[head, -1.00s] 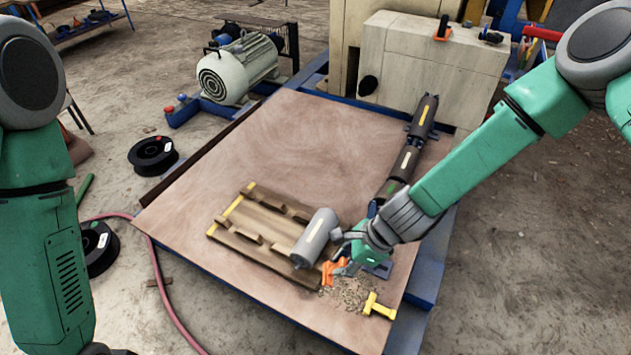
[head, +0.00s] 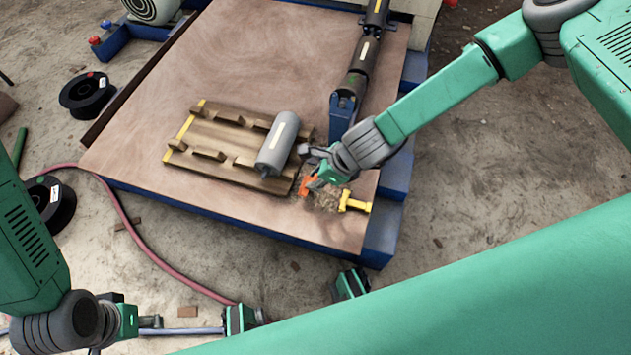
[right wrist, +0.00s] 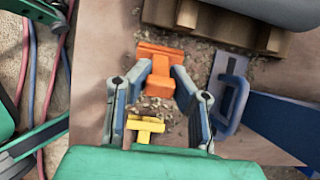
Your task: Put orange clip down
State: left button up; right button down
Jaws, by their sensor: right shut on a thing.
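The orange clip (head: 306,186) is at the near right corner of the wooden rack, over the gravelly patch on the board. My right gripper (head: 314,182) is shut on it. In the right wrist view the orange clip (right wrist: 161,65) sits between the fingertips (right wrist: 161,72), its crossbar beyond them. I cannot tell whether the clip touches the board. A yellow clip (head: 354,203) lies to the right; it also shows below the fingers in the right wrist view (right wrist: 147,130). My left gripper (head: 150,322) is low at the left, away from the board; its fingers are unclear.
The wooden rack (head: 205,170) carries a grey roller (head: 277,145). Dark rollers (head: 362,58) line the board's right side, with a blue bracket (head: 343,112). The board (head: 270,55) is clear behind the rack. A red hose (head: 150,262) and black spools (head: 88,95) are on the ground.

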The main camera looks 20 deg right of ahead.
jog(key=shift+a+f, duration=0.15)
jog(key=shift+f, duration=0.35)
jog(key=shift+a+f, duration=0.15)
jog(key=shift+f, duration=0.35)
jog(key=shift+d+r, duration=0.15)
jog(key=shift+d, duration=0.15)
jog(key=c, duration=1.5)
grip_release()
jog(key=shift+d+f, duration=0.15)
jog(key=shift+f, duration=0.05)
pick_arm(q)
jog(key=shift+f, duration=0.5)
pick_arm(e)
jog(key=shift+o, duration=0.2)
pick_arm(q)
jog(key=shift+a, duration=0.2)
pick_arm(e)
jog(key=shift+a+r, duration=0.1)
jog(key=shift+a, duration=0.2)
